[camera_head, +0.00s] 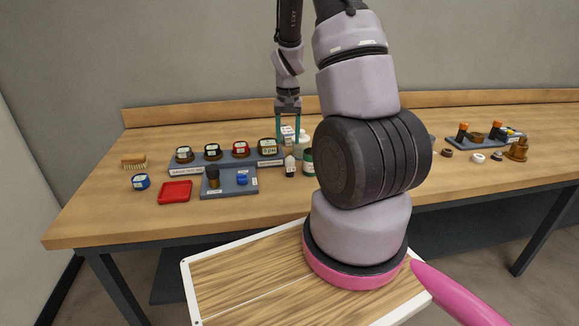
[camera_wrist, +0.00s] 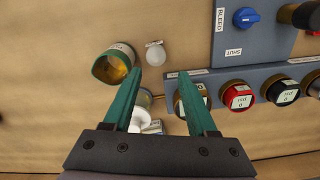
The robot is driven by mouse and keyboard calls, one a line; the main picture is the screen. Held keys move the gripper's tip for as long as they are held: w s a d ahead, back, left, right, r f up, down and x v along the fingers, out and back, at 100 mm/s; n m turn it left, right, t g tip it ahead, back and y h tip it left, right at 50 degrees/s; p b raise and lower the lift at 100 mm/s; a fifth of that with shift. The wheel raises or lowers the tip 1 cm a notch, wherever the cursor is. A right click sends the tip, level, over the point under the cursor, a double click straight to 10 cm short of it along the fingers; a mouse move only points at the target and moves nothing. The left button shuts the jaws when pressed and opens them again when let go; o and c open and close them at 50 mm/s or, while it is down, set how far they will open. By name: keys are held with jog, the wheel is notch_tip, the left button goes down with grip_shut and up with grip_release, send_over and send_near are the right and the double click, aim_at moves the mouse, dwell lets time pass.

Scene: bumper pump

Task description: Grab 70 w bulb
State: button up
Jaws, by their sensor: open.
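A small white bulb-shaped thing (camera_wrist: 155,54) with a small label lies on the workbench in the wrist view; its label is too small to read, so I cannot confirm 70 W. In the head view it shows as a pale top on a dark base (camera_head: 290,166). My gripper (camera_head: 288,144) is open and empty, pointing down above the bench behind it. In the wrist view my fingertips (camera_wrist: 160,76) are just below the bulb in the picture, with the bulb beyond them, between their lines.
A white bottle (camera_wrist: 142,115) is partly hidden by my fingers. The labelled button strip (camera_wrist: 262,76) and blue-knob panel (camera_wrist: 232,42) are on the right. A red tray (camera_head: 175,192) lies farther left.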

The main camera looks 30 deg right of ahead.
aim_at(290, 166)
jog(key=f, duration=1.1)
jog(key=shift+s+d+f, duration=0.2)
jog(key=shift+d+f, duration=0.05)
jog(key=shift+c, duration=0.3)
grip_shut()
